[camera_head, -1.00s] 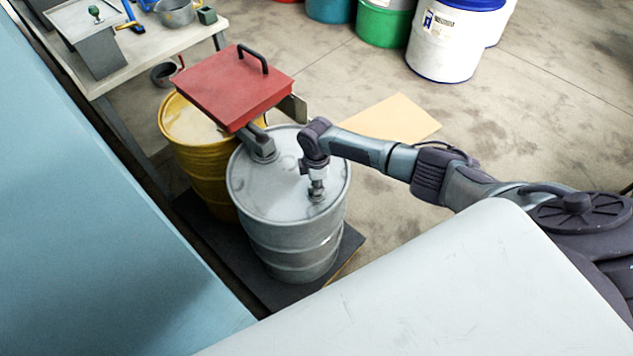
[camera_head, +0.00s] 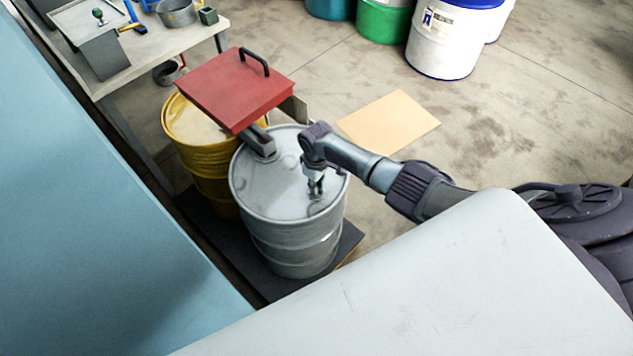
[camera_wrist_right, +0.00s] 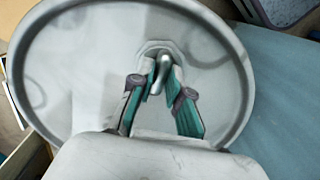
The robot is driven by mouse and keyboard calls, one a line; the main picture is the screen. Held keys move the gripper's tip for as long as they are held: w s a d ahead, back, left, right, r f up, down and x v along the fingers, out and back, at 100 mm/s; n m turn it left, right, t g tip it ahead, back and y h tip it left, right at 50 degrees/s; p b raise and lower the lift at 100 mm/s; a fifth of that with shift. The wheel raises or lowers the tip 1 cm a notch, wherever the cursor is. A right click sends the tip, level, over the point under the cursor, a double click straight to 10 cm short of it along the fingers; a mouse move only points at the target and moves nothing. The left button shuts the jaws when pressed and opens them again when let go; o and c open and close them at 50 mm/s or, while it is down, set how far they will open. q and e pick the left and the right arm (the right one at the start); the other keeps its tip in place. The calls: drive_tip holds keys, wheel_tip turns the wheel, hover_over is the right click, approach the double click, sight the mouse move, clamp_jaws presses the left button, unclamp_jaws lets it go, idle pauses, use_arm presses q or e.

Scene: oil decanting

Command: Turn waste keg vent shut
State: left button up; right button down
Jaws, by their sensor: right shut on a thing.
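The grey steel keg (camera_head: 292,235) stands upright beside a yellow keg (camera_head: 205,150) in the head view. My right gripper (camera_head: 316,190) points down at the right part of the grey keg's lid. In the right wrist view, the vent (camera_wrist_right: 163,73), a small metal lever on a round base, sits on the lid (camera_wrist_right: 85,75). My right gripper's green-padded fingers (camera_wrist_right: 164,90) are on either side of the vent lever, shut on it. Part of the vent is hidden by the fingers. My left gripper is not in view.
A dark platform (camera_head: 350,240) lies under the kegs.

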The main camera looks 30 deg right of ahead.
drive_tip(key=shift+w+m, duration=0.1)
drive_tip(key=shift+m, duration=0.5)
drive_tip(key=c, duration=1.1)
unclamp_jaws()
wheel_tip(320, 180, up, 12)
drive_tip(key=shift+r, duration=0.1)
